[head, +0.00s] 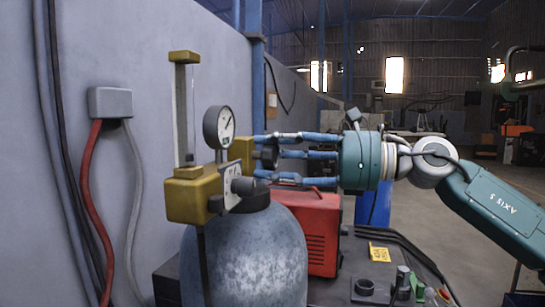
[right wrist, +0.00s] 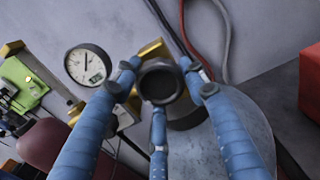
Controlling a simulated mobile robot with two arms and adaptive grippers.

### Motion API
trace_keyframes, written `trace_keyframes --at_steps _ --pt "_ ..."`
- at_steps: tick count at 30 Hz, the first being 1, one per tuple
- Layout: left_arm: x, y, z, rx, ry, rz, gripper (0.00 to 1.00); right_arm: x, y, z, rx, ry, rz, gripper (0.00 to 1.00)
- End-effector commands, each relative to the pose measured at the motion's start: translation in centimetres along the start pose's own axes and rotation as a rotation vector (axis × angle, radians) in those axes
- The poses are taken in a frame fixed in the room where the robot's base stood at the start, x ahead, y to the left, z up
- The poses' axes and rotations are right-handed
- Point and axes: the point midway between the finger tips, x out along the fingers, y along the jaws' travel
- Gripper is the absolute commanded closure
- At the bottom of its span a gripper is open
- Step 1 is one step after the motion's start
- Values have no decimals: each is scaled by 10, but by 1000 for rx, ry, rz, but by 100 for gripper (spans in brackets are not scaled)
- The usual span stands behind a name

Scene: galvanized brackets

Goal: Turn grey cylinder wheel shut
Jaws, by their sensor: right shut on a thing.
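The grey cylinder (head: 250,262) stands upright in front of the grey wall, with mottled metal sides and a dark neck. A brass valve body (head: 240,150) sits above it. The wheel (head: 269,153) is a small black round knob on the valve's right side; in the right wrist view the wheel (right wrist: 160,82) faces the camera. My right gripper (head: 275,158) reaches in from the right, its three blue fingers shut around the wheel. The fingertips (right wrist: 160,85) show close about its rim. My left gripper is not in view.
A round gauge (head: 219,127) and a brass flow meter (head: 185,115) stand close left of the wheel. A red case (head: 320,232) is behind the cylinder. A wall box (head: 110,102) has red and grey cables hanging. A dark cart top (head: 385,270) holds small fittings.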

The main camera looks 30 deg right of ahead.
Motion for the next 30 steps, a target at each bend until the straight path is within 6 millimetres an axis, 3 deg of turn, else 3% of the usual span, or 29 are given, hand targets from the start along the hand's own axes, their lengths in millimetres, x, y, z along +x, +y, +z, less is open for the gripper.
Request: trace_keyframes --at_steps 30 --pt "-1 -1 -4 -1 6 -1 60 2 3 -8 924 20 -2 84"
